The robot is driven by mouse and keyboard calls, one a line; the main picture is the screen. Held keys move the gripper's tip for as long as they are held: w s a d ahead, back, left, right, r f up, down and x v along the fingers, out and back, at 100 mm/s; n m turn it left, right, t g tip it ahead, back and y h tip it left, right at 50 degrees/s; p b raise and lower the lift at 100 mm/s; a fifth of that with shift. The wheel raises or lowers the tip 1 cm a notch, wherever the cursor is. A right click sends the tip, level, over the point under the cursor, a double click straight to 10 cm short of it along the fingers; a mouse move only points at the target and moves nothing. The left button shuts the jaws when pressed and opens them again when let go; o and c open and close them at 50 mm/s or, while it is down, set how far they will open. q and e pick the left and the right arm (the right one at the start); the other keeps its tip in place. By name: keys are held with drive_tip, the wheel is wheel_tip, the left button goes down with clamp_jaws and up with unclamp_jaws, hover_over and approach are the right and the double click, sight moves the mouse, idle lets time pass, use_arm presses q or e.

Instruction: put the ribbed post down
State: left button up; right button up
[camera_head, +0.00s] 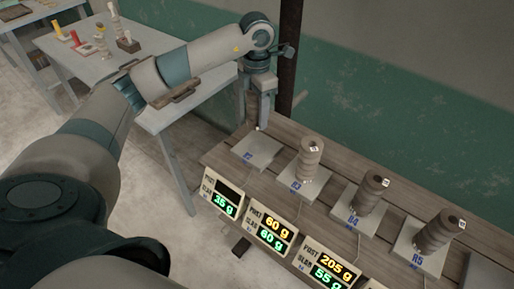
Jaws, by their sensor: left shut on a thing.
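My left gripper (262,118) points down above the wooden bench, over the back of the leftmost slab (258,151). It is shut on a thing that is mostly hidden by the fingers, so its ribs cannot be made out. The leftmost slab is flat and bare. The slabs to its right each carry a grey-brown ribbed post: one (309,158) stands upright, another (368,194) leans slightly, and a third (438,231) leans to the right. My right gripper is out of view.
Digital displays (271,233) line the bench's front edge; the leftmost display (221,196) reads 15 g in green. A dark vertical pole (290,60) stands behind the gripper. A grey table (160,118) at the upper left holds small coloured pieces and more ribbed posts.

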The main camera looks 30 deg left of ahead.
use_arm(q)
drive_tip(key=shift+f, duration=0.45)
wheel_tip(320, 180, down, 4)
drive_tip(key=shift+f+p, duration=0.25)
drive_tip(key=shift+p, duration=0.9)
drive_tip(key=shift+f, duration=0.4)
drive_tip(key=shift+f+p, duration=0.75)
drive_tip(key=shift+f, duration=1.15)
